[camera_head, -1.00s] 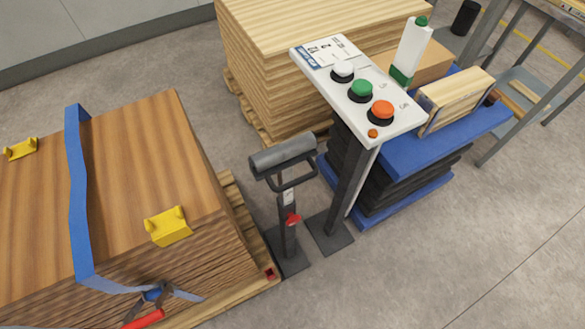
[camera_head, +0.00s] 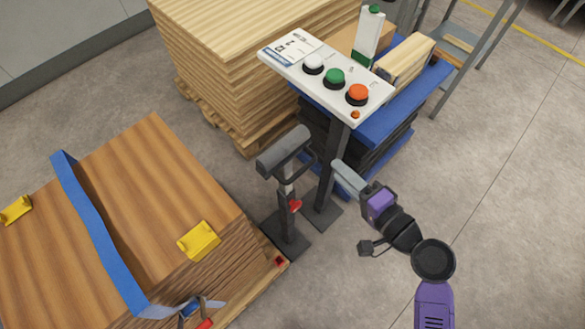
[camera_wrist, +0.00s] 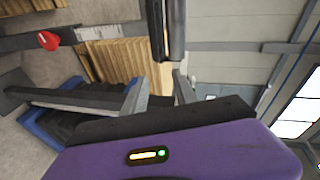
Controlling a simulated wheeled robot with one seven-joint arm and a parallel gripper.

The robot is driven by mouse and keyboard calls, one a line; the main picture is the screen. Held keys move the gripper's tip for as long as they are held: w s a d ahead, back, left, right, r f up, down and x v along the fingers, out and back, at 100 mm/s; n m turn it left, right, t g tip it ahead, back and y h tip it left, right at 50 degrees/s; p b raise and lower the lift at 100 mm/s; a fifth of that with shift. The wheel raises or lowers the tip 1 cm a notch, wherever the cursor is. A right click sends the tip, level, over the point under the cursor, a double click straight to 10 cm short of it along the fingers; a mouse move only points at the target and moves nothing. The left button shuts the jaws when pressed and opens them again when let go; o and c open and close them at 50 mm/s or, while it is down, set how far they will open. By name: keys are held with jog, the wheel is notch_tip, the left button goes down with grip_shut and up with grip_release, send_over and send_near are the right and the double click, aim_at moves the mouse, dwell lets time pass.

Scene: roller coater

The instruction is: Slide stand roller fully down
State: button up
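The stand roller (camera_head: 284,151) is a dark grey cylinder on a short post with a black handle loop under it and a red knob (camera_head: 295,206) on the post. It stands upright on a dark foot plate. My gripper (camera_head: 345,176) is to the right of the roller and its post, apart from them. In the wrist view the gripper (camera_wrist: 157,92) has its two grey fingers apart with nothing between them. The roller's dark end (camera_wrist: 166,28) shows beyond the fingertips, and the red knob (camera_wrist: 48,40) is at upper left.
The control stand (camera_head: 336,84) with white, green and orange buttons rises beside the roller, close to my gripper. A strapped wood stack (camera_head: 150,190) on a pallet is at left. Pale boards (camera_head: 215,85) stand behind. Open floor (camera_head: 480,200) lies right.

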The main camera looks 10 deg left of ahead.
aim_at(304, 168)
jog(key=a, duration=0.3)
jog(key=w+a+f+g+y, duration=0.1)
jog(key=a, duration=0.2)
jog(key=a+f+g+p, duration=0.1)
jog(key=a, duration=0.2)
jog(key=shift+w+f+y, duration=0.2)
jog(key=shift+w+y, duration=0.05)
jog(key=shift+y, duration=0.15)
grip_shut()
jog(key=shift+f, duration=0.1)
dwell(1.0)
